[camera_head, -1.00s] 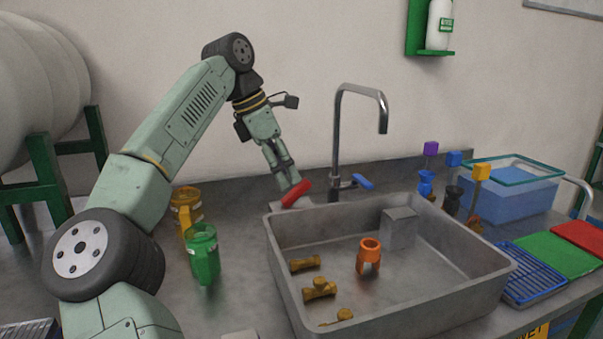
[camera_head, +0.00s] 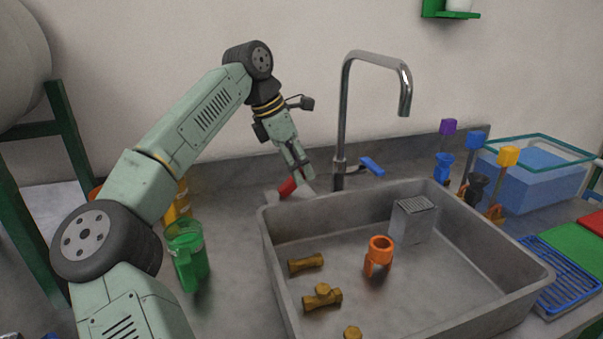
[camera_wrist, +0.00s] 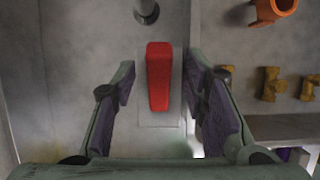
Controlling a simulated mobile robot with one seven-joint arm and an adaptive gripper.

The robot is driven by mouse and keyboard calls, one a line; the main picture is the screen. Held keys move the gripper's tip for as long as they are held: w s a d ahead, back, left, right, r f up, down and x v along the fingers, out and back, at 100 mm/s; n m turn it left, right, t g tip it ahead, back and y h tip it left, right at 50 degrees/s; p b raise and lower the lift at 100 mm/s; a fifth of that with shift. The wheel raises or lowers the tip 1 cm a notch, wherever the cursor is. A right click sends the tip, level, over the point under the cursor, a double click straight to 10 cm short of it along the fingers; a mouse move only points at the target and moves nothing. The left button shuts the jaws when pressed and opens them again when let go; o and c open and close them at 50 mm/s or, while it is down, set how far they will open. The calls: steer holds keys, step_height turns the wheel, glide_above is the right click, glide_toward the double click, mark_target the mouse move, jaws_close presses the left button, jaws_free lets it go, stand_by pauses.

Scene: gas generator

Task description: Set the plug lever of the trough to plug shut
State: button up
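The plug lever is a red handle (camera_head: 288,187) on a small grey base at the far left corner of the grey trough (camera_head: 268,240). In the wrist view the red lever (camera_wrist: 158,78) stands between the two fingers of my gripper (camera_wrist: 162,95). Gaps show on both sides of it, so the fingers are open and not clamped on it. In the head view my gripper (camera_head: 301,180) is at the lever, and its fingers hide part of it.
A chrome tap (camera_head: 343,120) with a blue handle (camera_head: 372,166) rises just right of the lever. Brass fittings (camera_head: 305,264) and an orange part (camera_head: 379,256) lie in the trough. A green jug (camera_head: 187,255) stands left of it. A blue tank (camera_head: 540,180) is at right.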

steer(key=shift+x, duration=1.25)
steer(key=shift+c, duration=0.5)
jaws_close()
